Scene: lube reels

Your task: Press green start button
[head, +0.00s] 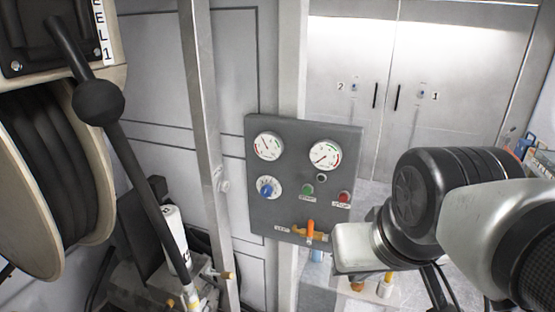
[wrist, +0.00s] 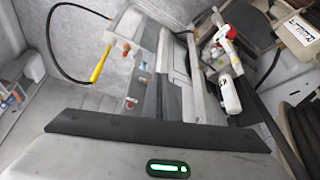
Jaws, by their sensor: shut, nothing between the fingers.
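The green start button (head: 308,191) is on a dark grey control panel (head: 262,215), below the right-hand gauge, with a small label under it. A red button (head: 344,197) sits to its right. The pale end of my arm with my gripper (head: 352,250) shows in the head view just right of the panel's lower right corner, below and right of the green button. My gripper is shut and empty; its fingertips are not clearly visible. In the wrist view, a grey housing with a green light fills the bottom edge, and I cannot make out the button.
The panel also carries two gauges (head: 268,146), a blue knob (head: 268,188) and an orange-handled valve (head: 310,230). A metal post (head: 207,130) stands left of it. A hose reel (head: 50,180) and a black ball-ended lever (head: 98,100) are at far left. Cabinet doors are behind.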

